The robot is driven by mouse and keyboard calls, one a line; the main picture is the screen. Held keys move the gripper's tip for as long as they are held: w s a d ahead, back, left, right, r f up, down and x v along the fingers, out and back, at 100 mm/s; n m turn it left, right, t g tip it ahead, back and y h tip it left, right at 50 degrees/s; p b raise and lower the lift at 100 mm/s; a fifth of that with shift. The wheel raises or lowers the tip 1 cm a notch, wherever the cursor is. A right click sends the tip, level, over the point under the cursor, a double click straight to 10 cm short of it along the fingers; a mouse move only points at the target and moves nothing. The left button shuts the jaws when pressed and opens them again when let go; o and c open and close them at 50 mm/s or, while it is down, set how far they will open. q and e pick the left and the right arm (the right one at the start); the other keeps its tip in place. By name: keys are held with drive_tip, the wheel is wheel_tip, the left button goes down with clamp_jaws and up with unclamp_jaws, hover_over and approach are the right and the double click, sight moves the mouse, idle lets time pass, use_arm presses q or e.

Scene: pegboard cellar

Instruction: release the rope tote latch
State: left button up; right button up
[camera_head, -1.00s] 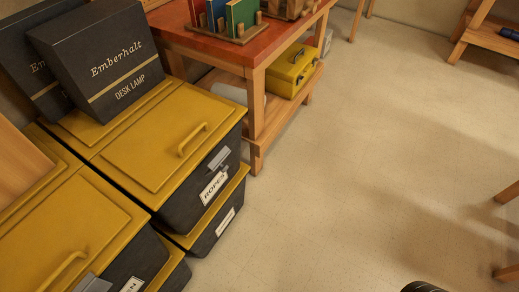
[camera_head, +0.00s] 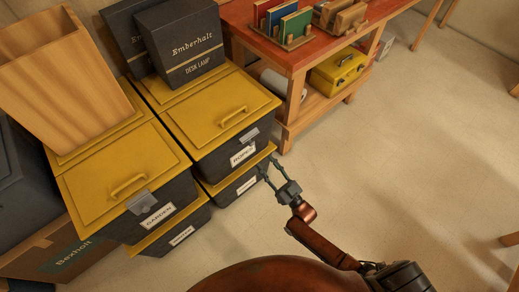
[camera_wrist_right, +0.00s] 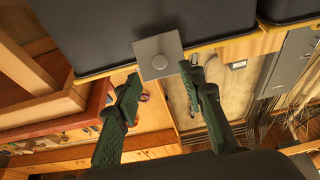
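The rope tote (camera_head: 206,151) is a dark bin with a yellow lid, on top of another bin. Its front carries a white label starting "ROPE" and a grey latch (camera_head: 250,134) at the lid's front edge. The latch plate (camera_wrist_right: 158,55) lies across the lid rim and the dark front in the right wrist view. My right gripper (camera_head: 268,164) is in front of the tote, its fingers apart. In the wrist view the open fingertips (camera_wrist_right: 158,80) flank the latch's lower edge, with nothing held; contact cannot be told. My left gripper is not in view.
A garden tote (camera_head: 120,183) with its own latch stands to the left, a wooden bin (camera_head: 65,75) behind it. A red-topped workbench (camera_head: 290,60) is close on the right. The floor (camera_head: 400,140) beyond is clear.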

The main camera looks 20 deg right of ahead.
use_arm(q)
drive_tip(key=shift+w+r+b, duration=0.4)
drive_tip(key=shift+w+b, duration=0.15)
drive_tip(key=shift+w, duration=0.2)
use_arm(e)
drive_tip(key=x, duration=0.8)
drive_tip(key=shift+r, duration=0.4)
drive_tip(key=shift+d, duration=0.15)
drive_tip(key=shift+c, duration=0.4)
clamp_jaws()
